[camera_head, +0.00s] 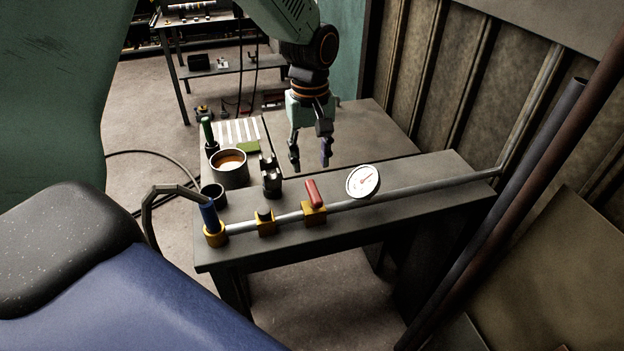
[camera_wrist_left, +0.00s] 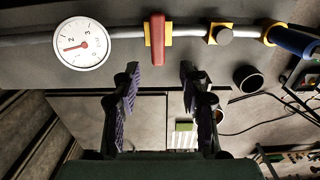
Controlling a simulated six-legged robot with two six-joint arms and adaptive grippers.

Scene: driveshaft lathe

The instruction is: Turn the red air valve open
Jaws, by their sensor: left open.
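The red air valve (camera_head: 313,193) has a red lever on a yellow block (camera_head: 314,216) on the grey pipe (camera_head: 420,189) along the bench. In the left wrist view the red lever (camera_wrist_left: 157,42) lies crosswise to the pipe. My left gripper (camera_head: 311,162) is open and empty, pointing down beyond the pipe, on the far side of the valve. In the left wrist view its two fingers (camera_wrist_left: 158,76) are spread, with the lever ahead between them and apart from both. My right gripper is not in view.
A round gauge (camera_head: 363,182) is on the pipe right of the valve. Left are a yellow fitting with a dark knob (camera_head: 266,222), a blue hose end (camera_head: 208,217), a dark clamp-like part (camera_head: 271,178) and a cup (camera_head: 230,172). Ribbed wall panels (camera_head: 450,70) stand at right.

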